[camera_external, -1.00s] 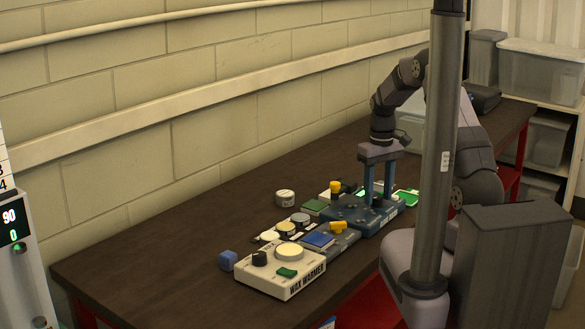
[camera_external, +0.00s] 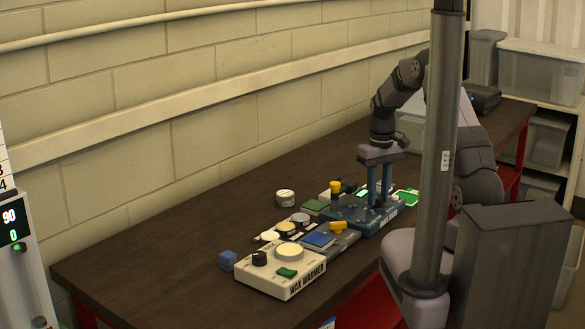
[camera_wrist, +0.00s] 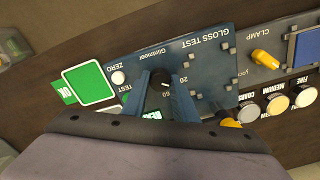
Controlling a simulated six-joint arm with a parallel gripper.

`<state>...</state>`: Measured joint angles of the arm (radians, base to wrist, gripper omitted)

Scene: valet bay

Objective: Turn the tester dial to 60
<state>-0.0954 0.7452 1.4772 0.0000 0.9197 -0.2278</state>
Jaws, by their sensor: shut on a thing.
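The blue gloss tester (camera_external: 345,211) sits on the bench with my gripper (camera_external: 380,204) pointing straight down over it. In the wrist view the tester's panel (camera_wrist: 205,62) appears upside down, with the printed marks 20 and 60 beside the dial. My gripper (camera_wrist: 160,82) is shut on the dark dial (camera_wrist: 161,77), one finger on each side. The fingers cover much of the dial, so I cannot tell which mark it points to. A lit green display (camera_wrist: 152,115) is partly hidden behind the gripper.
Next to the tester is a clamp unit with a yellow lever (camera_wrist: 264,58) and several round pads (camera_wrist: 278,104). A white button (camera_wrist: 118,77) is close to the fingers.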

